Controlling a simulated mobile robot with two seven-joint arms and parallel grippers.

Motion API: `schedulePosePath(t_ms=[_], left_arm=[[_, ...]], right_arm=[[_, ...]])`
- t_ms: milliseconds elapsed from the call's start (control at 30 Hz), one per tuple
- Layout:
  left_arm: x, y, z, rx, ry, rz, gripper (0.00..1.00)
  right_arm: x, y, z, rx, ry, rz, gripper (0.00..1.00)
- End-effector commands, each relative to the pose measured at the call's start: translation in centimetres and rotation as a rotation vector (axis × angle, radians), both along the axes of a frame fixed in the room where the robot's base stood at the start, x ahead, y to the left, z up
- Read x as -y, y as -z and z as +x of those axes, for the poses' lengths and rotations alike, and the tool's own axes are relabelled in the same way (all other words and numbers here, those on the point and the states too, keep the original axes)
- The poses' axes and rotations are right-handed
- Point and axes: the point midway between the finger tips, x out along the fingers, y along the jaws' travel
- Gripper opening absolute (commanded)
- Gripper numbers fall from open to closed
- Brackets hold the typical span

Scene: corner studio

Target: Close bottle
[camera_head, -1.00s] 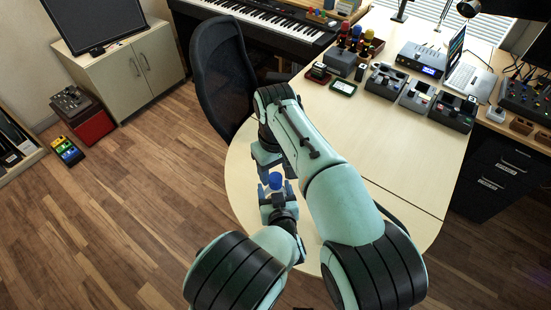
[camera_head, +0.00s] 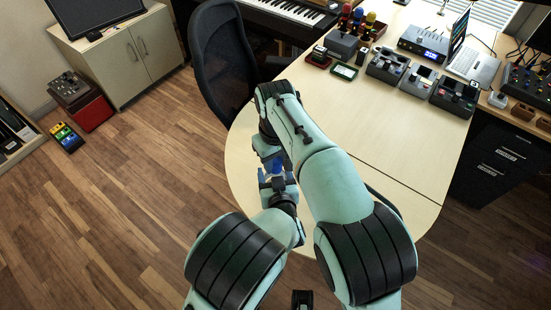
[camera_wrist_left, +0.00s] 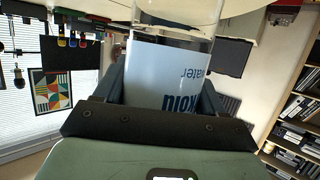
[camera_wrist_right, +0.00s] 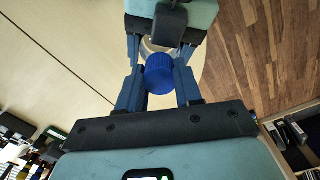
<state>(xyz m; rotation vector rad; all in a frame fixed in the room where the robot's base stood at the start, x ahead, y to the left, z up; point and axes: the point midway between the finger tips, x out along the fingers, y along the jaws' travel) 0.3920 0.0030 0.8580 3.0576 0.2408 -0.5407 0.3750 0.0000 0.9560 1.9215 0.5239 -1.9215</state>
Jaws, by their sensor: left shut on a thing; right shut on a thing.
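My left gripper (camera_wrist_left: 165,100) is shut on the bottle (camera_wrist_left: 168,75), which has clear walls and a pale label with dark lettering. My right gripper (camera_wrist_right: 157,85) is shut on the blue cap (camera_wrist_right: 160,75), with one finger on each side of it. Part of a clear rim shows just beyond the cap in the right wrist view, next to my left gripper. In the head view the two grippers meet above the table's near left end, and the blue cap is mostly hidden between them. I cannot tell how far the cap sits on the bottle's neck.
The pale table (camera_head: 400,145) is clear in its middle. Several devices, with a laptop (camera_head: 472,65), stand along its far side. A black chair (camera_head: 222,60) stands close to the table's left edge. A cabinet (camera_head: 125,55) and a red box (camera_head: 82,105) stand farther left.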

Motion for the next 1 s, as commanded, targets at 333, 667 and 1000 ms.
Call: schedulePosePath(t_ms=[333, 667, 1000], left_arm=[[0.01, -0.05, 0.02, 0.001, 0.000, 0.000, 0.00], [0.02, -0.05, 0.02, 0.001, 0.000, -0.001, 0.00], [0.02, -0.05, 0.02, 0.001, 0.000, -0.001, 0.00]], right_arm=[[-0.01, 0.02, 0.00, 0.001, 0.615, 0.001, 0.00], [0.00, 0.03, 0.01, 0.001, 0.981, 0.001, 0.00], [-0.01, 0.03, 0.02, 0.001, 0.978, 0.001, 0.60]])
